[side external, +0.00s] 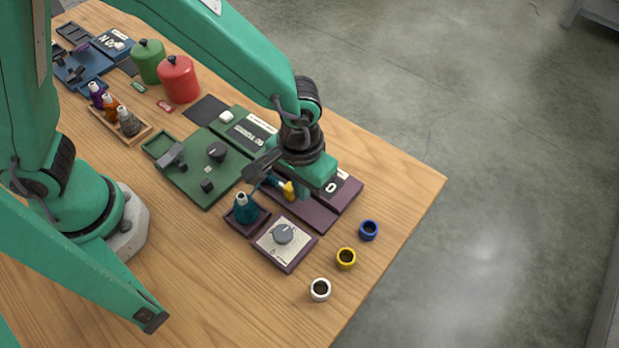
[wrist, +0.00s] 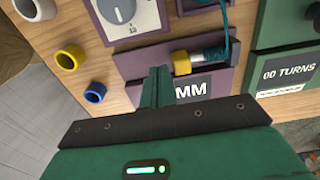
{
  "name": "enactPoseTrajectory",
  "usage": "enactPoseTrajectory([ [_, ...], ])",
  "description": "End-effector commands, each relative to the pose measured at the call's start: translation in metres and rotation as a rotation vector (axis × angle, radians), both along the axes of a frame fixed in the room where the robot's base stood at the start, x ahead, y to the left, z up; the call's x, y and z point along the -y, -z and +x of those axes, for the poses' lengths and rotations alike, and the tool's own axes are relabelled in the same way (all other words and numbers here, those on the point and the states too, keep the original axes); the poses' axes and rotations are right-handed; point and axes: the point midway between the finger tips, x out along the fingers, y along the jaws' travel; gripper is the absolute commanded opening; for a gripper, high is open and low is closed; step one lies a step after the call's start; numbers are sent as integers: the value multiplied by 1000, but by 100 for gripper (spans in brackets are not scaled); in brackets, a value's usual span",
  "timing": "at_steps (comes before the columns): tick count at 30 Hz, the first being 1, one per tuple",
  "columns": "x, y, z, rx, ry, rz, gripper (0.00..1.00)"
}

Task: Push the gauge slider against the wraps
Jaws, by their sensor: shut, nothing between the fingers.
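The yellow gauge slider (side external: 288,190) sits on the purple gauge base (side external: 312,214). It also shows in the wrist view (wrist: 181,63). Teal wraps (wrist: 209,54) lie on the gauge just right of the slider in the wrist view; whether the two touch is hard to tell. My gripper (wrist: 156,76) is shut and empty. In the wrist view its fingers are just left of the slider, on the side away from the wraps, with a small apparent gap. In the side view my gripper (side external: 303,192) partly covers the gauge and its label.
A dial box (side external: 283,234) and a teal skein cone (side external: 245,209) stand beside the gauge. White (side external: 320,290), yellow (side external: 346,258) and blue (side external: 368,230) cups stand near the table edge. A green winder board (side external: 205,180) lies left of the gauge.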

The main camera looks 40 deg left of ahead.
Motion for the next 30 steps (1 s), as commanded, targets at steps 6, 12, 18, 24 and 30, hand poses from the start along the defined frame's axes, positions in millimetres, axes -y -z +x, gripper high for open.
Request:
enactPoseTrajectory([
  [6, 0, 6, 0, -1, 0, 1, 0],
  [12, 0, 11, 0, 0, 0, 0, 0],
  [18, 0, 11, 0, 0, 0, 0, 0],
  [24, 0, 11, 0, 0, 0, 0, 0],
  [30, -5, 11, 0, 0, -1, 0, 0],
])
